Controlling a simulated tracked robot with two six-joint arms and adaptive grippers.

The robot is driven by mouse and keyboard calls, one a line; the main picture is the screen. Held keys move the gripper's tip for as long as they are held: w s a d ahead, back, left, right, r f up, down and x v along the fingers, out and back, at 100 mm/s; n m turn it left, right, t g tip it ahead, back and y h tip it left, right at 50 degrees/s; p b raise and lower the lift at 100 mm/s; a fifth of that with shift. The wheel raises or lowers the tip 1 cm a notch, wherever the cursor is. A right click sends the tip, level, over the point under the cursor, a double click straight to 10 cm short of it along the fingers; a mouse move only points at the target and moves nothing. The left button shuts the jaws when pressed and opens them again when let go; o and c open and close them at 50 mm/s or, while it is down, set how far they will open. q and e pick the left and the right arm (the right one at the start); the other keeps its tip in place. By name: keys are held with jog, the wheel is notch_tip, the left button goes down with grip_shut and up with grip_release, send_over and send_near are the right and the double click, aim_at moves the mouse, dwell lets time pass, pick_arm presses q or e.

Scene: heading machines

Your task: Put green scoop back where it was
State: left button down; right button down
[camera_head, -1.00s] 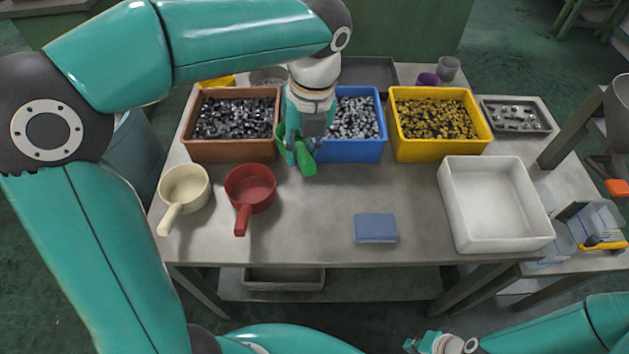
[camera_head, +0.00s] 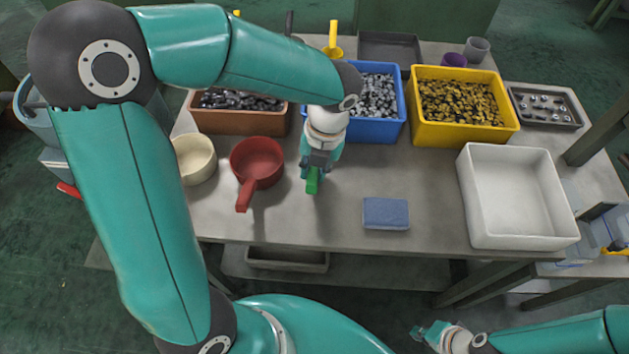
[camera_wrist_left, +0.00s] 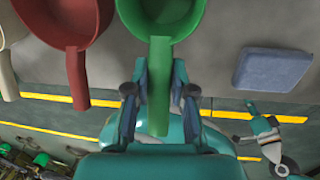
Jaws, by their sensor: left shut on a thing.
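The green scoop (camera_head: 312,182) is mostly hidden under my left arm in the head view, with only its handle end showing. In the left wrist view its bowl (camera_wrist_left: 160,14) is at the top and its handle points down. My left gripper (camera_head: 315,165) is shut on the handle, over the table to the right of the red scoop. Its two fingers (camera_wrist_left: 158,95) lie on both sides of the handle. I cannot tell whether the bowl touches the table. My right gripper (camera_head: 432,333) is at the bottom of the head view, off the table's front, small, with its opening unclear.
A red scoop (camera_head: 257,160) and a cream scoop (camera_head: 196,158) stand to the left. A blue sponge (camera_head: 386,213) and a white tray (camera_head: 470,215) are to the right. Brown (camera_head: 240,122), blue (camera_head: 375,131) and yellow (camera_head: 450,133) bins of parts stand behind.

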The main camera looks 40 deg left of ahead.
pick_arm(q)
jog(key=shift+f+b, duration=0.3)
jog(key=shift+f, duration=2.05)
jog(key=c, duration=1)
grip_release()
jog(key=shift+f, duration=0.1)
jog(key=r, duration=0.4)
jog(key=d+r+p, duration=0.1)
jog(key=r, duration=0.7)
jog(key=shift+w+d+p, duration=0.3)
jog(key=shift+d+p, duration=0.05)
